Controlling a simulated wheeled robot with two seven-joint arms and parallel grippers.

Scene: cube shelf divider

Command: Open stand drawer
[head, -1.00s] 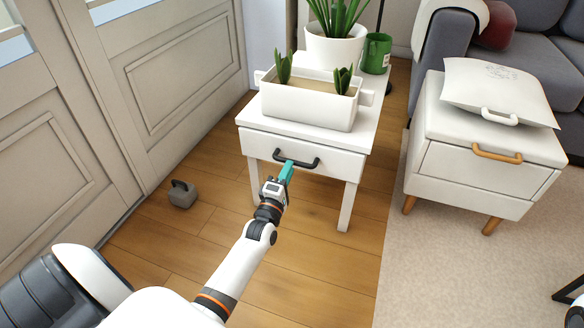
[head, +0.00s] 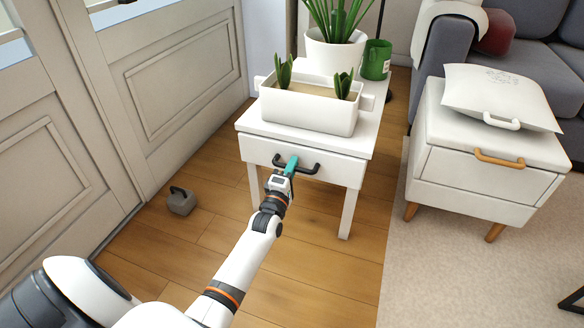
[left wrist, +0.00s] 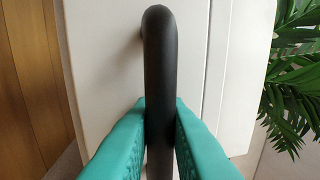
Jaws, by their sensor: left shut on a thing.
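The white stand (head: 347,172) has a drawer (head: 262,149) in its front with a dark bar handle (head: 312,170). The drawer front looks flush with the stand. My left gripper (head: 291,163) is at the middle of the handle. In the left wrist view, its two teal fingers (left wrist: 160,128) are shut on the dark handle (left wrist: 160,65), one on each side and touching it. The drawer front (left wrist: 105,60) lies behind the handle there. My right gripper is not in view.
On the stand are a white planter (head: 310,110), a potted plant (head: 336,48) and a green mug (head: 376,60). A white cabinet (head: 470,185) stands to the right. A grey weight (head: 181,201) sits on the wooden floor (head: 320,265) by the door.

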